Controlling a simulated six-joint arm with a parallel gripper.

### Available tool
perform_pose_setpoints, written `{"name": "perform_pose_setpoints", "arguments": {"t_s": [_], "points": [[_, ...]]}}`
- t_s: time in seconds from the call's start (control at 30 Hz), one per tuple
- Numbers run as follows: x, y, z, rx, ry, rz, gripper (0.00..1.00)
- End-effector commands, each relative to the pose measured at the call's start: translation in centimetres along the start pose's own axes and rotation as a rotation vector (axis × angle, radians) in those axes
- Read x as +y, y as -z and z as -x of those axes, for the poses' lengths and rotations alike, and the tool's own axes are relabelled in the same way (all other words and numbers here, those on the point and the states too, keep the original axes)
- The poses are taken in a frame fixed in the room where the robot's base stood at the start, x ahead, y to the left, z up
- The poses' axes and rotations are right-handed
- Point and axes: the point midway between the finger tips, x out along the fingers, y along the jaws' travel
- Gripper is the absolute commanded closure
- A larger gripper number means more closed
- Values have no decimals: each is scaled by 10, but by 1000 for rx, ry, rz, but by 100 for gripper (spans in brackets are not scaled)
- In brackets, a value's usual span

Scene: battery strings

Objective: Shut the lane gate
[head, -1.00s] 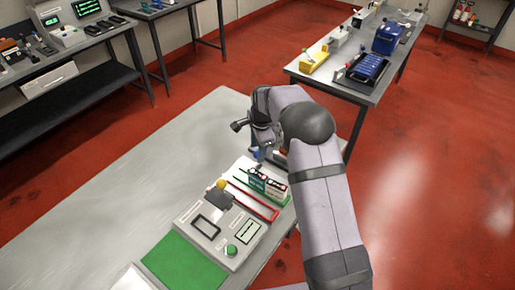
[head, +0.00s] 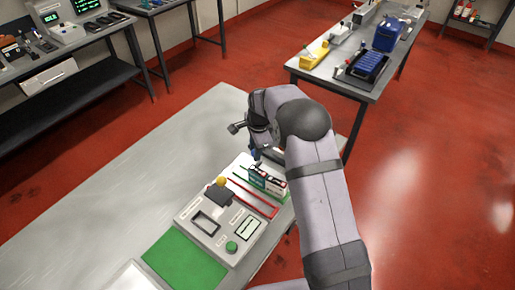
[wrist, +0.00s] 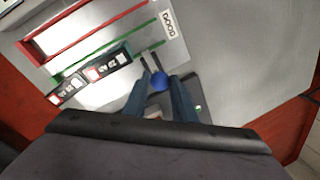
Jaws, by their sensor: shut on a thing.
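The lane gate's blue ball knob (wrist: 159,82) is between the two blue fingertips of my gripper (wrist: 160,86) in the wrist view. My gripper is shut on it, at the end of the green-railed lane (wrist: 70,70) beside a label reading GOOD. A short row of batteries (wrist: 92,74) lies in that lane, its near end close to the knob. In the head view my gripper (head: 256,156) is at the far end of the lane, just behind the batteries (head: 267,180). The gate's plate is mostly hidden by my fingers, so its exact position is unclear.
A red-railed lane (head: 255,198) runs beside the green one. The tester panel with a yellow knob (head: 221,182) and green button (head: 231,247) stands nearer, beside a green mat (head: 187,260). The grey table (head: 110,190) is clear to the left.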

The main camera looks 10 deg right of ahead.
Motion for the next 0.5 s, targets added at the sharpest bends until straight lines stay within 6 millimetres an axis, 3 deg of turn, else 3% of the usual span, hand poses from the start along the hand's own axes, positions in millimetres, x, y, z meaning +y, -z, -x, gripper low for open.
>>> {"name": "perform_pose_setpoints", "arguments": {"t_s": [0.13, 0.4, 0.43, 0.5], "points": [[7, -10, 1, -2, -1, 1, 100], [7, -10, 1, -1, -1, 0, 100], [7, -10, 1, -1, -1, 0, 68], [7, -10, 1, -1, -1, 0, 57]]}}
